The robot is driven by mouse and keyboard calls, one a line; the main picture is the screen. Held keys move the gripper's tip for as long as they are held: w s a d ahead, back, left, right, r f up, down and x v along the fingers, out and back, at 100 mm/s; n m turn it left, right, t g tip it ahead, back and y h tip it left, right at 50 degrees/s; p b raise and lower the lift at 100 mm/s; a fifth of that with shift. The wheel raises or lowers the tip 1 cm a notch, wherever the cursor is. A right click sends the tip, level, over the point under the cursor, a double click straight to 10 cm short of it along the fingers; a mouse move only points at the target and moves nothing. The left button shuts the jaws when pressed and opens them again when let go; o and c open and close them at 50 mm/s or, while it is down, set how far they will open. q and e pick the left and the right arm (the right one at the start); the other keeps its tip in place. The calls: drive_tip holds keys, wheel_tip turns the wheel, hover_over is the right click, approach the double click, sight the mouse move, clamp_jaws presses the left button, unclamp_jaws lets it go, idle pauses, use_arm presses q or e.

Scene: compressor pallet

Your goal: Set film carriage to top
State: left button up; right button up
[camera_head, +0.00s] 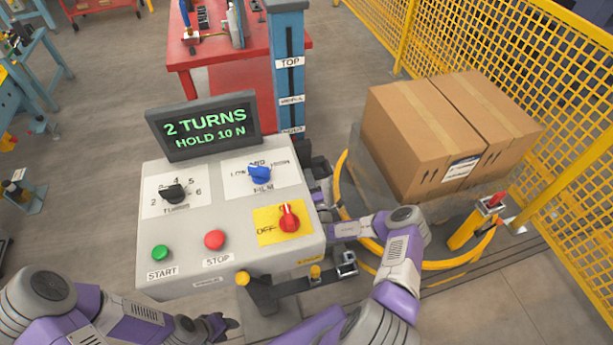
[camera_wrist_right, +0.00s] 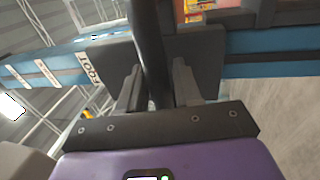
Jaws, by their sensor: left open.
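The blue mast (camera_head: 289,75) carries labels, TOP highest, a middle one below and a third low down. The dark film carriage (camera_head: 312,160) sits low on the mast, partly hidden by the control panel. In the right wrist view the FOOT label (camera_wrist_right: 92,75) is beside the gripper. My right gripper (camera_head: 322,188) is at the carriage, mostly hidden behind the panel. In the right wrist view its pads (camera_wrist_right: 152,70) lie on both sides of a dark bar (camera_wrist_right: 150,35), the carriage handle, with no clear gap. My left gripper (camera_head: 228,324) is open and empty below the panel's front edge.
The control panel (camera_head: 225,215) has knobs and buttons; its display (camera_head: 205,127) reads "2 TURNS HOLD 10 N". Cardboard boxes (camera_head: 415,130) stand to the right, near yellow fencing (camera_head: 540,75) and a yellow curved rail (camera_head: 345,205). A red table (camera_head: 225,75) stands behind.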

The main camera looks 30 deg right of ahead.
use_arm(q)
drive_tip(key=shift+f, duration=0.25)
use_arm(e)
drive_tip(key=shift+x, duration=0.85)
clamp_jaws()
use_arm(q)
drive_tip(key=shift+r, duration=0.15)
use_arm(e)
drive_tip(key=shift+r, duration=0.15)
